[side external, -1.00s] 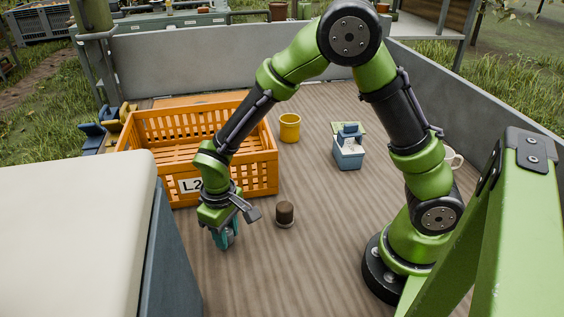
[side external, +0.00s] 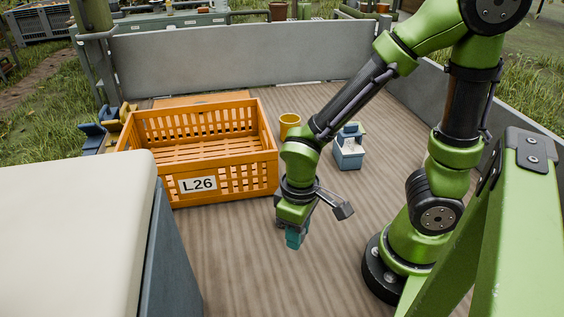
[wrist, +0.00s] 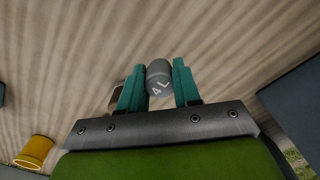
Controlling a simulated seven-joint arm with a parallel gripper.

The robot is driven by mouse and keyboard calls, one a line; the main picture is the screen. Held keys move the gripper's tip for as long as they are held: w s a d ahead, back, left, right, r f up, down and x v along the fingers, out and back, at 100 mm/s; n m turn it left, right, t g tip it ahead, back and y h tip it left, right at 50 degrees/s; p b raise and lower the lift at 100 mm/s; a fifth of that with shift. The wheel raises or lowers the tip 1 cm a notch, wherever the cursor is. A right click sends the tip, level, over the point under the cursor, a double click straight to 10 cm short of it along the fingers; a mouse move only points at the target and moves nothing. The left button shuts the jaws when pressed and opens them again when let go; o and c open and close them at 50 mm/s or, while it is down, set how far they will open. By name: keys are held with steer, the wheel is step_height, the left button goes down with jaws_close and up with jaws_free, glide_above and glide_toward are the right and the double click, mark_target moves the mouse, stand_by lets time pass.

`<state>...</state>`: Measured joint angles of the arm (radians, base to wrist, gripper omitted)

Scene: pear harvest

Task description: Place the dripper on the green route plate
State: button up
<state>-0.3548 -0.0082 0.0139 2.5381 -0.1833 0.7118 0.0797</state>
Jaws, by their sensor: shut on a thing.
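My gripper (wrist: 158,82) shows teal fingers shut on the dripper (wrist: 157,80), a small grey cylinder marked "4 L" in the wrist view. In the side view my gripper (side external: 293,239) hangs low over the wooden bed, right of the orange crate, and hides the dripper. I cannot tell how far the dripper is above the bed. No other green plate is clear in view.
An orange crate (side external: 235,182) labelled L26 stands left. A yellow cup (side external: 289,121) and a blue-and-white box (side external: 348,158) stand behind my gripper. A brown cylinder (wrist: 116,96) is beside the left finger. Bed boards (side external: 245,260) at the front are clear.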

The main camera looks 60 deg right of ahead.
step_height(320, 180, up, 11)
steer(key=w+d+r+m, duration=0.3)
steer(key=w+d+m, duration=0.7)
steer(key=w+d, duration=0.95)
steer(key=s+d+f+m, duration=0.1)
steer(key=s+d+m, duration=0.2)
steer(key=d, duration=0.8)
steer(key=s+d+f+m, duration=0.2)
steer(key=d+m, duration=0.1)
steer(key=d, duration=0.8)
steer(key=s+d+f+m, duration=0.1)
steer(key=s+d+m, duration=0.2)
steer(key=d, duration=0.8)
step_height(320, 180, down, 9)
steer(key=shift+w+a+r, duration=0.1)
steer(key=shift+f, duration=2.9)
steer(key=shift+f, duration=0.1)
